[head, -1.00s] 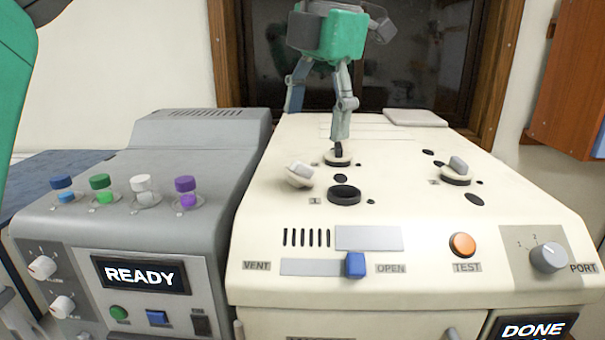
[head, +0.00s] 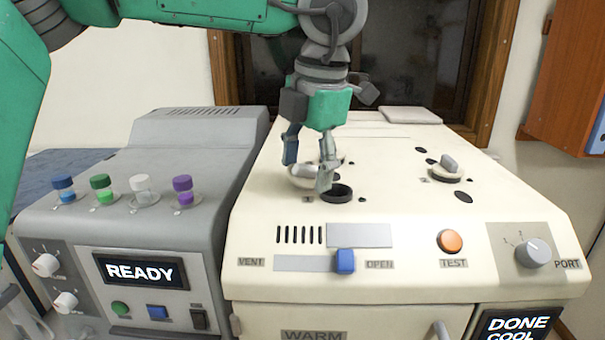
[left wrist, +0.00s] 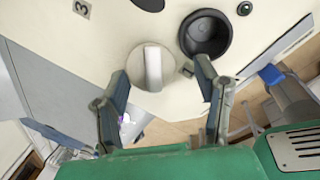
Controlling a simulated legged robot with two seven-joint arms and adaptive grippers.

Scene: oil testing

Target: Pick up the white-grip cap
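The white-grip cap (head: 302,171), a cream disc with a raised white bar, lies on the cream machine's top, just left of an open black port (head: 337,193). In the left wrist view the cap (left wrist: 153,69) shows with its bar between my finger lines, and the port (left wrist: 205,34) is right beside it. My left gripper (head: 308,174) points down over the cap, its fingers spread on either side of it. In the left wrist view the left gripper (left wrist: 161,70) is open, with gaps between its fingertips and the bar. Its fingers partly hide the cap in the head view.
A grey-grip cap (head: 447,168) sits farther right on the cream machine (head: 400,205). A blue slider (head: 345,261) and an orange TEST button (head: 450,241) are at the front. Several colour-capped vials, including a purple one (head: 183,189), stand on the grey machine (head: 120,215) at left.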

